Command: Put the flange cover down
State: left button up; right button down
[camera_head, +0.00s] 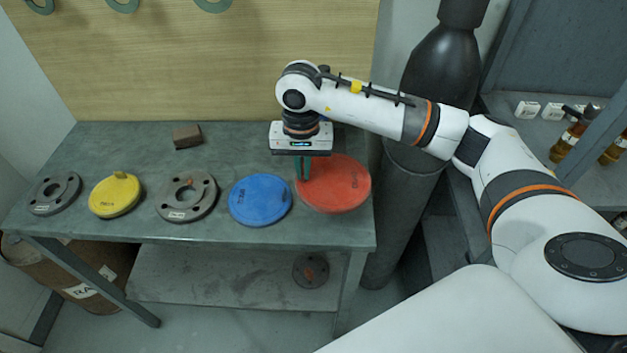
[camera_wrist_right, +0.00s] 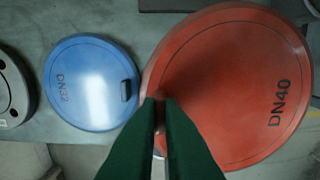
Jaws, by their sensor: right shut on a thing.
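The red flange cover (camera_head: 345,185), marked DN40 in the right wrist view (camera_wrist_right: 240,85), is at the right end of the grey-green table (camera_head: 110,147). My right gripper (camera_head: 302,172) points down at the cover's left part. The cover looks about level. I cannot tell whether it touches the table or hangs just above it. My left gripper is not in view.
A blue DN32 cover (camera_head: 260,200) lies close to the left of the red one. Farther left are a dark flange (camera_head: 172,207), a yellow cover (camera_head: 115,195) and another dark flange (camera_head: 52,194). A brown block (camera_head: 187,136) lies behind. A dark cylinder (camera_head: 430,90) stands right of the table.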

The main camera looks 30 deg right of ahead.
aim_at(304, 186)
jog(key=shift+f, duration=0.9)
notch_tip(304, 186, down, 4)
jog(key=shift+r+p, duration=0.1)
jog(key=shift+p, duration=0.6)
jog(key=shift+f+b, duration=0.3)
jog(key=shift+b, duration=0.15)
jog(key=c, duration=1.6)
grip_release()
jog(key=shift+r, duration=0.1)
